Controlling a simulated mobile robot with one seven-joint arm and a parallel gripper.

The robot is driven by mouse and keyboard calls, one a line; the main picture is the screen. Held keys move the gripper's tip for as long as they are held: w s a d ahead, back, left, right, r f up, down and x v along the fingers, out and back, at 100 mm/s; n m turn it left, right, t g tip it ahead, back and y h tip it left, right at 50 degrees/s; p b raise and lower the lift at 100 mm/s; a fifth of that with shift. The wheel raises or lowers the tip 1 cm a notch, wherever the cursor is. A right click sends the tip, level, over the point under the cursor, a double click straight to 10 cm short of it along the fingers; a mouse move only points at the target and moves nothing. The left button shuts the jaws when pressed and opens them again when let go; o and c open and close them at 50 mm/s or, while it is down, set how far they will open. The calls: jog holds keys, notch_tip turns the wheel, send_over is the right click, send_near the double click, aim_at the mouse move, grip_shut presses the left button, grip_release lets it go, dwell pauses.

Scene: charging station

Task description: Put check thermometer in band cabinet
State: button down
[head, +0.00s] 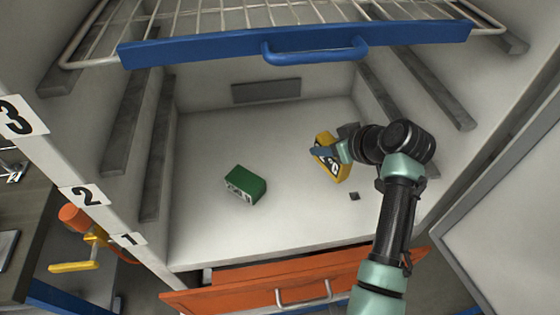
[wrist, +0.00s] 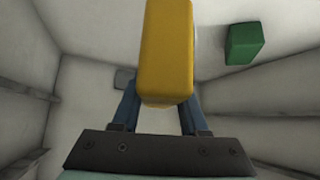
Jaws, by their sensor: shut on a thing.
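A yellow block-shaped device with a dark patterned face (head: 333,164) is inside the white cabinet, toward the right; I take it to be the thermometer, though no label can be read. My gripper (head: 322,152) is shut on it. In the wrist view the yellow body (wrist: 166,50) fills the space between the blue fingers and hides the fingertips. The white cabinet (head: 200,150) is open at the front, with its floor in view. I cannot tell whether the yellow device touches the floor.
A green block (head: 245,185) lies on the cabinet floor, left of my gripper. A small dark square (head: 354,196) is on the floor near my arm. A wire shelf with a blue front (head: 200,45) hangs above. An orange drawer (head: 240,291) is below. The cabinet door (head: 505,215) stands at the right.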

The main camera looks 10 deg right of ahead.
aim_at(348, 173)
jog(key=shift+w+d+r, duration=0.2)
jog(key=shift+r, duration=0.05)
notch_tip(348, 173, down, 10)
jog(key=shift+r+b, duration=0.15)
jog(key=shift+b, duration=0.55)
jog(key=shift+c, duration=2.2)
grip_release()
jog(key=shift+s+d+r, duration=0.1)
jog(key=shift+r, duration=0.15)
jog(key=p+v, duration=0.2)
jog(key=v, duration=0.9)
jog(key=shift+s+d+r, duration=0.1)
jog(key=shift+s+d, duration=0.05)
jog(key=shift+s, duration=0.05)
